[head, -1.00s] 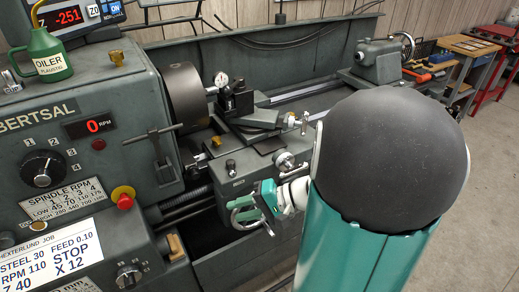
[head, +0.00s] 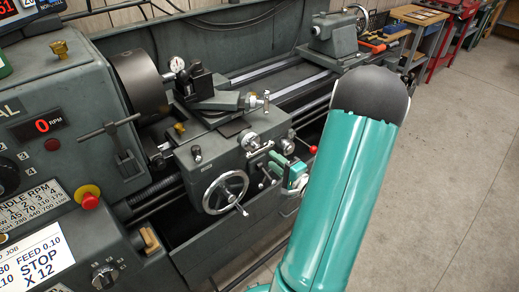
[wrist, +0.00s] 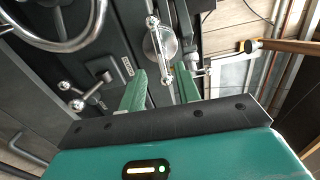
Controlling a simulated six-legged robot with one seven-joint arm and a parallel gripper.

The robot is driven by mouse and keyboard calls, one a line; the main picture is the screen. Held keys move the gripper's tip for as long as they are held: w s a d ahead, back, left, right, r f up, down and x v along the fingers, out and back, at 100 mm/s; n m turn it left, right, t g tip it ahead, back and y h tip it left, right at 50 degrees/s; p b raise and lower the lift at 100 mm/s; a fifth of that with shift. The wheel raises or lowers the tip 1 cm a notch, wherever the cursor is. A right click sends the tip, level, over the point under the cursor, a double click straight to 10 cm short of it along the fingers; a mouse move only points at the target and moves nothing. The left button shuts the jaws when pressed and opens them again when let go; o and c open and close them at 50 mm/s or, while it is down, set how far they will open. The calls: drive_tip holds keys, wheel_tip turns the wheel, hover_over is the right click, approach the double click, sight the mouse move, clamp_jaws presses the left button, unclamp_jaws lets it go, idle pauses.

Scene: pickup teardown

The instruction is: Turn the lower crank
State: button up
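On the lathe carriage, a lower silver crank (head: 252,142) with a round hub sits on the front face, and an upper crank (head: 262,100) sits on the slide above it. In the wrist view a ball-ended silver crank (wrist: 158,42) lies just beyond my fingertips, its near ball in line with the gap; I cannot tell whether they touch. My gripper (wrist: 160,70) is open, its two green fingers apart with nothing held. In the head view my gripper (head: 280,167) is at the carriage's right, partly hidden by my arm.
A large handwheel (head: 226,191) is left of my gripper, and a ball-ended lever (wrist: 84,92) is left of the fingers. A red-knobbed lever (head: 312,149) stands close on the right. The chuck (head: 138,84) is further left. Open floor (head: 440,170) lies right.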

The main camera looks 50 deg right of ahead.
sight(262, 151)
drive_tip(key=w, duration=0.8)
drive_tip(key=shift+d, duration=0.4)
clamp_jaws()
